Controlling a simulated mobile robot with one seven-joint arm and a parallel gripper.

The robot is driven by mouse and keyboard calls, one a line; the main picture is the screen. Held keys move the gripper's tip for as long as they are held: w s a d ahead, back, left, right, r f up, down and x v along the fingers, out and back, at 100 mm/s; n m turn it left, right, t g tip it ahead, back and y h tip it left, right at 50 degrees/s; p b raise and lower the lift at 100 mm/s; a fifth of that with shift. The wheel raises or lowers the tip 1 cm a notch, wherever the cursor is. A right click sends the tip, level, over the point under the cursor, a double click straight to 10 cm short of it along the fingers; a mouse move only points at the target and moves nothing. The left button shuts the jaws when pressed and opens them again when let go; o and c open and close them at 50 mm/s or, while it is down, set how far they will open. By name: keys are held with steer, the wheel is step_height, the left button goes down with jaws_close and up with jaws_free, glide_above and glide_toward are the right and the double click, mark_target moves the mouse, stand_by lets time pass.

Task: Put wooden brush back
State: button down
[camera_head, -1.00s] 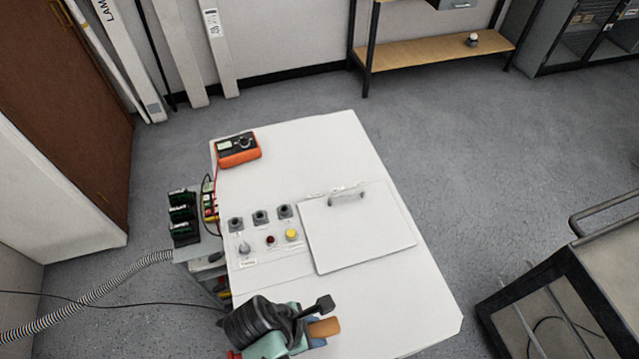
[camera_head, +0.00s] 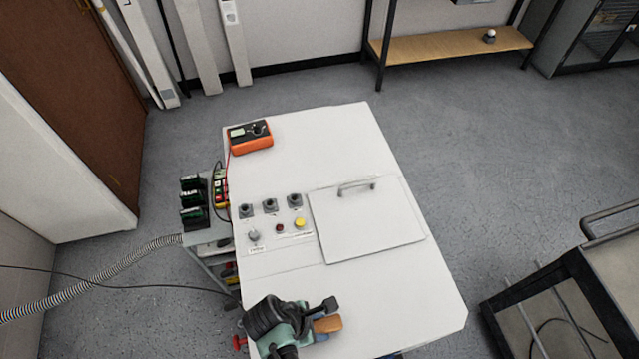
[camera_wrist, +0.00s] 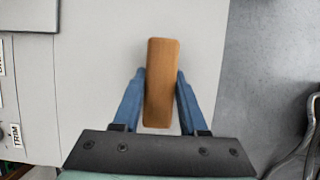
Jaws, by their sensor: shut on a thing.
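The wooden brush (camera_head: 327,324) shows as a plain brown wooden block at the end of my gripper in the head view. In the wrist view the brush (camera_wrist: 162,80) stands lengthwise between the two blue fingers, which press on its sides. My gripper (camera_wrist: 161,85) is shut on it. In the head view my gripper (camera_head: 322,328) is over the near edge of the white cabinet top (camera_head: 400,300). Any bristles are hidden, and I cannot tell the height of the brush above the top.
An orange multimeter (camera_head: 250,136) lies at the cabinet's far left corner. Knobs and buttons (camera_head: 275,220) sit left of a square handled lid (camera_head: 365,220). A dark-framed cart (camera_head: 555,300) stands to the right, with floor between. A wooden shelf (camera_head: 450,45) is at the back.

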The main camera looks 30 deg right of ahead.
steer(key=shift+c, duration=2.2)
jaws_free()
